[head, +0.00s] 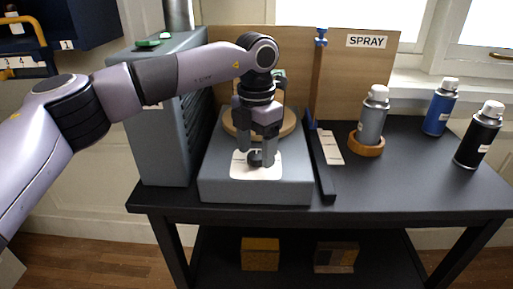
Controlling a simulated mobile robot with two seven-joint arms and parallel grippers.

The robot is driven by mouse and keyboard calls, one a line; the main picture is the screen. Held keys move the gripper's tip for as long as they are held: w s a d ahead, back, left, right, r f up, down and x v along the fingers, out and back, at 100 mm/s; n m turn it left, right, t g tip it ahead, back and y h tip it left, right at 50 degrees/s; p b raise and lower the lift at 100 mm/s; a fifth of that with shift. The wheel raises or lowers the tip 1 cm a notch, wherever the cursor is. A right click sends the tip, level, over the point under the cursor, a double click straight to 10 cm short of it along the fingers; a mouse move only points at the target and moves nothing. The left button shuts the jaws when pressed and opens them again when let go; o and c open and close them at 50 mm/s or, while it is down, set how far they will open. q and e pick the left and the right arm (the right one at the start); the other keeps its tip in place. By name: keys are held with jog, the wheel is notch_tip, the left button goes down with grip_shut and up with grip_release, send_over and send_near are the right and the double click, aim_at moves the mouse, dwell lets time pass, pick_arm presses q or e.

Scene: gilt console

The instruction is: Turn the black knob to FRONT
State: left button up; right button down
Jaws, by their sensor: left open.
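The black knob (254,159) sits on a white label plate (240,171) on the sloping front of a grey box. My left gripper (262,159) points down right at the knob, its fingers open around or just beside it; I cannot tell whether they touch it. The fingers cover much of the knob, and the lettering on the plate, including FRONT, is too small or hidden to read. My right gripper is not in view.
A round wooden turntable (230,125) lies behind my gripper on the grey box (220,188). A tall grey unit (160,130) stands to the left. A black bar (322,170), a grey spray can (372,118) in a wooden ring, and blue (439,110) and black (478,138) cans stand right.

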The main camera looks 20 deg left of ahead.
pick_arm(q)
jog(key=shift+f, duration=0.3)
jog(key=c, duration=1.1)
jog(key=shift+o, duration=0.2)
jog(key=shift+n, duration=0.4)
jog(key=n, duration=0.3)
jog(key=shift+r, duration=0.1)
jog(key=n, duration=0.5)
jog(key=shift+p, duration=0.3)
jog(key=n, duration=0.4)
jog(key=shift+n, duration=0.4)
jog(key=n, duration=0.4)
jog(key=shift+w+n, duration=0.1)
jog(key=shift+n, duration=0.2)
